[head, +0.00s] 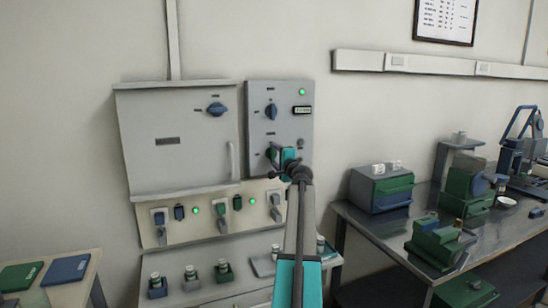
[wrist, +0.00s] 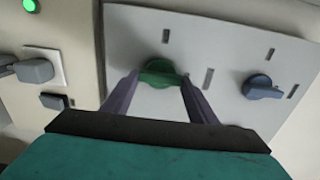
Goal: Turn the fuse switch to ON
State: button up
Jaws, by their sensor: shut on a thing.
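A grey wall control box (head: 292,135) carries a blue rotary knob (head: 270,112) and, lower down, a green rotary knob (head: 270,154). My gripper (wrist: 160,95) is shut on the green knob, one finger on each side, as the wrist view shows (wrist: 160,73). In that view the green knob's grip lies nearly crosswise, and the blue knob (wrist: 262,87) is apart to the right. In the head view my gripper (head: 280,157) partly hides the green knob. The labels are too small to read, so I cannot tell which knob is named fuse.
A larger grey cabinet (head: 180,150) with a handle stands left of the box. Below is a cream panel (head: 160,235) with switches and lit green lamps. A bench (head: 370,228) with green and blue equipment is at the right. The wall above the bench is mostly clear.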

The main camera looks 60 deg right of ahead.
jog(key=shift+w+a+r, duration=0.1)
jog(key=shift+w+r, duration=0.05)
jog(key=shift+r, duration=0.05)
jog(key=o, duration=1)
jog(key=shift+f, duration=0.1)
jog(key=shift+o, duration=0.2)
jog(key=shift+f, duration=0.1)
jog(key=b+v, duration=0.1)
jog(key=v, duration=1.3)
